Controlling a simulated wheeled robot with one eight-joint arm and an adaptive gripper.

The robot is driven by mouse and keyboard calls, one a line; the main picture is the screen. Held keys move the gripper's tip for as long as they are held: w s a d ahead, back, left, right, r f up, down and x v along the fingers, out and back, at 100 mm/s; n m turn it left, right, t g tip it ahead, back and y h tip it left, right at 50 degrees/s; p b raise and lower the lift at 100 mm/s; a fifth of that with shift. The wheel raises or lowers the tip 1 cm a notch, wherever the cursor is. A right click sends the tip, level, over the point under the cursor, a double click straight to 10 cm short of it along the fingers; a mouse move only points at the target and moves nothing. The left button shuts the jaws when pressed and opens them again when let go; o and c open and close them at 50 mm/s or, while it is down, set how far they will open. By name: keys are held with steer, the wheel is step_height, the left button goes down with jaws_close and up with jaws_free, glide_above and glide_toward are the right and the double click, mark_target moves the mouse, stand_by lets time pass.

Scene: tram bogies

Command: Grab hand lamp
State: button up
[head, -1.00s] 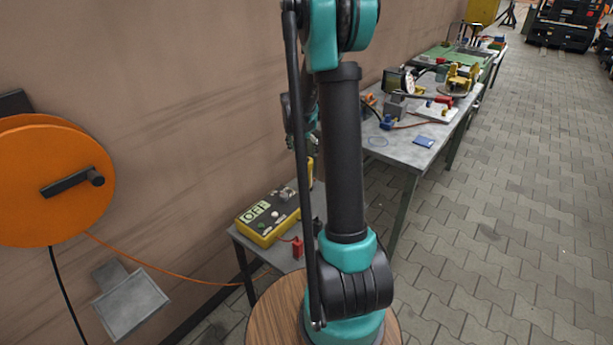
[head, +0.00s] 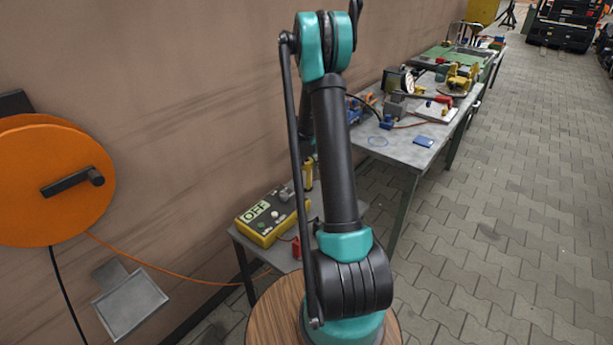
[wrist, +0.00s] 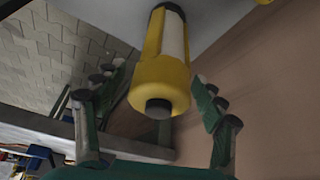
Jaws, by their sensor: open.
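The hand lamp (wrist: 160,65) appears in the wrist view as a yellow cylinder with a pale panel and a dark end cap. A slim yellow piece beside my arm in the head view (head: 308,173) looks like the same lamp, partly hidden. In the wrist view my gripper (wrist: 160,88) is open, with one finger on each side of the lamp's near end. Gaps show between the lamp and both fingers. In the head view my own arm hides the gripper.
A yellow box marked OFF (head: 268,217) sits on a small grey table (head: 262,252) against the wall. A longer workbench (head: 405,150) with tools stands behind. An orange cable reel (head: 50,185) hangs at the left. The paved floor at the right is clear.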

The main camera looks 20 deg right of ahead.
steer(key=shift+x, duration=0.95)
steer(key=c, duration=1.4)
steer(key=shift+c, duration=0.2)
steer(key=shift+r, duration=0.1)
